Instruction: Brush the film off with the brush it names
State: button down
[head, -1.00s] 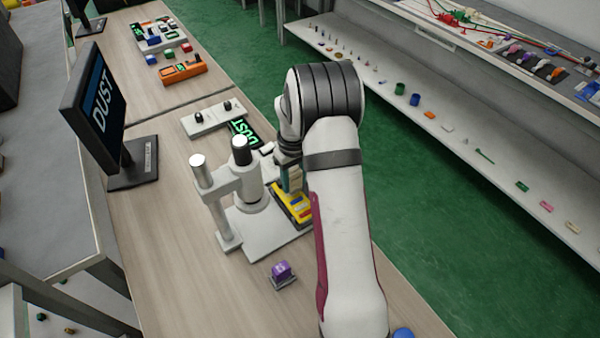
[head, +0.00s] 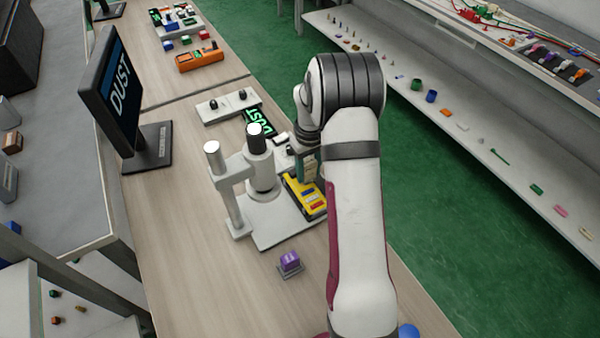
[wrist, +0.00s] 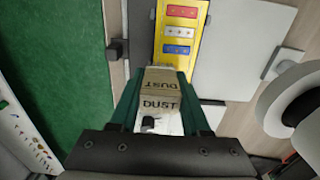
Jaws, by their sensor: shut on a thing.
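My gripper (wrist: 164,76) is shut on a tan block-shaped brush (wrist: 160,103) marked DUST, held between its dark green fingers. In the head view my gripper (head: 309,172) is partly hidden behind my arm. A yellow piece (wrist: 181,62) with red, white and blue labelled patches lies just beyond the brush in the wrist view. It also shows on a pale plate in the head view (head: 305,203). I cannot tell whether the brush touches it, and I cannot make out a film. A monitor (head: 121,85) reads DUST, as does a green-lettered dark panel (head: 258,122).
A grey-white post fixture (head: 262,172) stands on the pale plate (head: 265,228), close left of my gripper. A purple block (head: 290,261) sits in front. A white bar with black knobs (head: 228,106) and an orange device (head: 199,60) lie farther back. Bare wood lies at front left.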

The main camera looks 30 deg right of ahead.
jog(key=shift+d, duration=0.8)
jog(key=shift+a+r, duration=0.1)
jog(key=shift+r, duration=3.9)
